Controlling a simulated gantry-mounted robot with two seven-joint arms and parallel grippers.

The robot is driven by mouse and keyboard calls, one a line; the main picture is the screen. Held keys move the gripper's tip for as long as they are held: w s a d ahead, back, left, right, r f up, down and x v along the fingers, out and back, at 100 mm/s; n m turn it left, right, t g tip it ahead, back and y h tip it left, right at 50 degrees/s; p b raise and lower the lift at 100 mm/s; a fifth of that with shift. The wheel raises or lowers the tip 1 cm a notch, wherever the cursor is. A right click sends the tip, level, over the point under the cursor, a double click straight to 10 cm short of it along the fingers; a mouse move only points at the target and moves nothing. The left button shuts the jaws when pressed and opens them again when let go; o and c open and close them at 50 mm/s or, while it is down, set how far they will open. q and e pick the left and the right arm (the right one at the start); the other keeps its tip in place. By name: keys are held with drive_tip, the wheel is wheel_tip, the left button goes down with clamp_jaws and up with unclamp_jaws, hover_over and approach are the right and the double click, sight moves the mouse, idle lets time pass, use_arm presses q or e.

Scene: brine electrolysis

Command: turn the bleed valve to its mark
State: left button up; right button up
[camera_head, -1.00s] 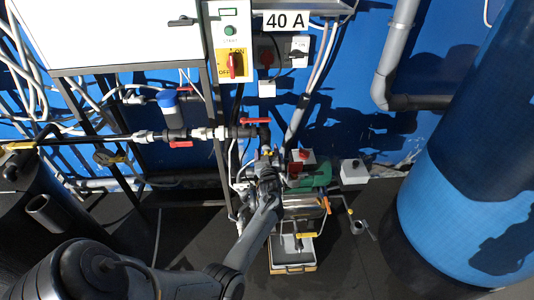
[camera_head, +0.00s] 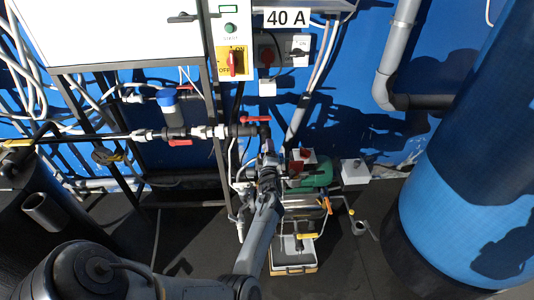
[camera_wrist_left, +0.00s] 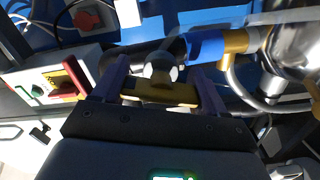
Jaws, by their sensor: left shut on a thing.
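The bleed valve shows in the left wrist view as a yellow lever (camera_wrist_left: 160,94) with a round grey hub (camera_wrist_left: 160,70) on dark pipework. My left gripper (camera_wrist_left: 161,78) has a finger at each end of this lever and is shut on it. In the head view my left gripper (camera_head: 267,160) reaches in at the pipework beside the green motor (camera_head: 312,174) and hides the lever. I cannot make out the valve's mark in either view. My right gripper is not in view.
A control panel with a red switch (camera_head: 235,63) is above left. Red-handled valves (camera_head: 256,119) sit on the pipe close above my gripper. A large blue tank (camera_head: 470,190) stands at the right. A white tray (camera_head: 292,256) is on the floor below the motor.

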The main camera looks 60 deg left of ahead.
use_arm(q)
drive_tip(key=n, duration=0.3)
drive_tip(key=shift+a+r+n+b, duration=0.1)
drive_tip(key=shift+r+n+b, duration=0.15)
drive_tip(key=shift+n+b, duration=0.05)
drive_tip(key=shift+n, duration=0.3)
drive_tip(key=o, duration=1.1)
drive_tip(key=shift+s+f, duration=0.15)
drive_tip(key=shift+f, duration=0.05)
drive_tip(key=shift+c, duration=0.2)
